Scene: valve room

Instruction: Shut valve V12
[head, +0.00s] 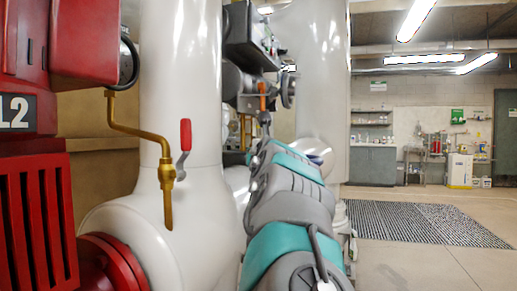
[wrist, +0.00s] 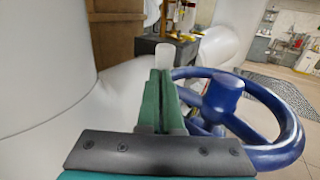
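A blue handwheel (wrist: 288,135) with a round hub fills the right of the wrist view. My gripper (wrist: 162,80) points away from the camera, its two green fingers close together with no clear gap and nothing seen between them. The fingers are just left of the wheel. Part of the wheel's left rim is hidden by them, and I cannot tell whether they touch it. In the head view my grey and teal arm reaches forward past the white pipes, and the fingertips cannot be made out. No V12 tag is readable on the wheel.
A red machine (head: 40,200) with a partly cut-off plate ending in 2 (head: 16,112) stands at left. A thick white pipe (head: 180,60) carries a brass line with a red lever (head: 185,135), close beside my arm. Open floor (head: 390,265) with a dark mat (head: 410,222) lies right.

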